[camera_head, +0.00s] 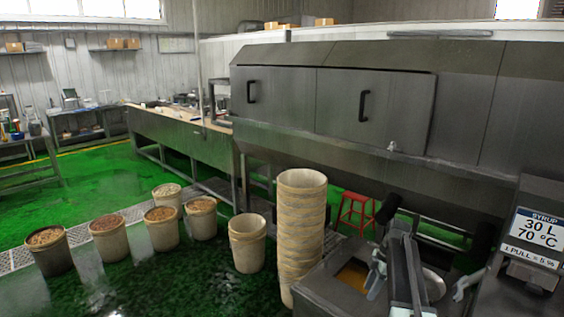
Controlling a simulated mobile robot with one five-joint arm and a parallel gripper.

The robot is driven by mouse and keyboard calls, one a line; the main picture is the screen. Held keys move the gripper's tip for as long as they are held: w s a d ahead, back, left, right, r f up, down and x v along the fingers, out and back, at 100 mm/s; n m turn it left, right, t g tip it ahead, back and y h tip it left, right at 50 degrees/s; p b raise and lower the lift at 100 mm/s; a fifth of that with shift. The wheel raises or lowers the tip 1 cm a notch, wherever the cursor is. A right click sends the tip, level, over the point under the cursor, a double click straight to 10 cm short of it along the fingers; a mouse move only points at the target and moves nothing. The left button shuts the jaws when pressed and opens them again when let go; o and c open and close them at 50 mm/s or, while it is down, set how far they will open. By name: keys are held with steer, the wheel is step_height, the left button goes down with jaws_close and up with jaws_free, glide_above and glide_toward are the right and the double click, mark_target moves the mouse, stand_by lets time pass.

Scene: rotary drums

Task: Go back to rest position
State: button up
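Grey and black links at the lower right, in front of the machine, look like my arm. They stand over an open metal bin (340,285) with amber contents. I cannot make out two fingertips, so I cannot tell whether my gripper is open or shut, or whether it holds anything. A syrup unit (525,250) with a display reading 30 L and 70 °C stands right of these links.
A tall stack of empty tan buckets (302,225) stands left of the bin. A single bucket (247,243) and several filled buckets (110,240) stand on the wet green floor. A red stool (356,212) is behind the stack. A large steel machine (375,105) spans the back.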

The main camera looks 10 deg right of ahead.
steer(key=s+a+h, duration=0.1)
steer(key=s+a, duration=0.2)
steer(key=a, duration=1.2)
steer(key=s+a+f+m+h, duration=0.1)
steer(key=s+a+m+h, duration=0.1)
steer(key=s+a+m, duration=0.8)
steer(key=s+m, duration=0.1)
steer(key=m, duration=0.4)
steer(key=shift+s+a+f+m, duration=0.25)
steer(key=shift+s+m, duration=0.1)
steer(key=shift+m, duration=0.05)
